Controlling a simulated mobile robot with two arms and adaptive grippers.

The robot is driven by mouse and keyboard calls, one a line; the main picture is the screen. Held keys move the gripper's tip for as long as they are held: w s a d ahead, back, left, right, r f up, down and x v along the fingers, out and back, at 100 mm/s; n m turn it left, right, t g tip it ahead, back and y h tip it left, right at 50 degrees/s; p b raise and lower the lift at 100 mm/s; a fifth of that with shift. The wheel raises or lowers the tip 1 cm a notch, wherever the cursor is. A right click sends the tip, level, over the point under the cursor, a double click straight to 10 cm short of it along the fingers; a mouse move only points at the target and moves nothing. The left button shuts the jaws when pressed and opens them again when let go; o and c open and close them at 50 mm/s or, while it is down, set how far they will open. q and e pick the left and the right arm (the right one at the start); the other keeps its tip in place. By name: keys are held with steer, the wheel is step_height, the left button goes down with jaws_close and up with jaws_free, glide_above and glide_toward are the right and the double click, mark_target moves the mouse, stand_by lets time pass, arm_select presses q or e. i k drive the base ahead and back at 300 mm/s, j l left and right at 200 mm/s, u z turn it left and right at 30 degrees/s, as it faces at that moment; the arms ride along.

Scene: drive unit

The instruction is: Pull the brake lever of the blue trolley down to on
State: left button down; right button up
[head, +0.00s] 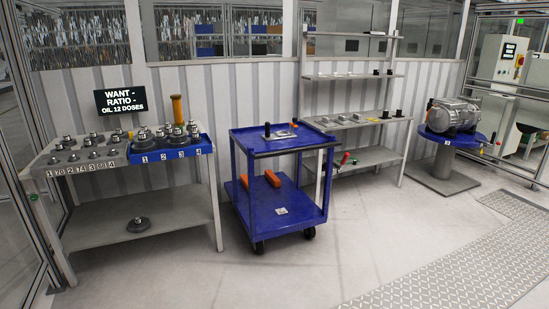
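The blue trolley (238,160) stands in the middle of the head view, between the grey part table and the shelf rack. It has a top tray, a lower tray and black castors. A small dark upright piece (267,130) and a light plate show on its top. A red-knobbed handle (346,158) sticks up just right of the trolley, in front of the rack's low shelf. I cannot tell whether either is the brake lever or which it belongs to. Neither of my grippers is in view.
Orange blocks (272,178) lie in the lower tray. The grey table (142,230) with metal gears and a blue bin is on the left. A rack (372,128) stands behind right; a motor (453,115) sits on a blue round stand. The floor in front (340,250) is clear.

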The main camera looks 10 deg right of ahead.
mark_target(345, 156)
steer(key=i+l+z, duration=0.3)
steer(key=i+z, duration=0.15)
steer(key=i, duration=0.85)
steer(key=i+j+z, duration=0.15)
steer(key=i+z, duration=0.3)
steer(key=i, duration=1.7)
steer(key=z, duration=0.3)
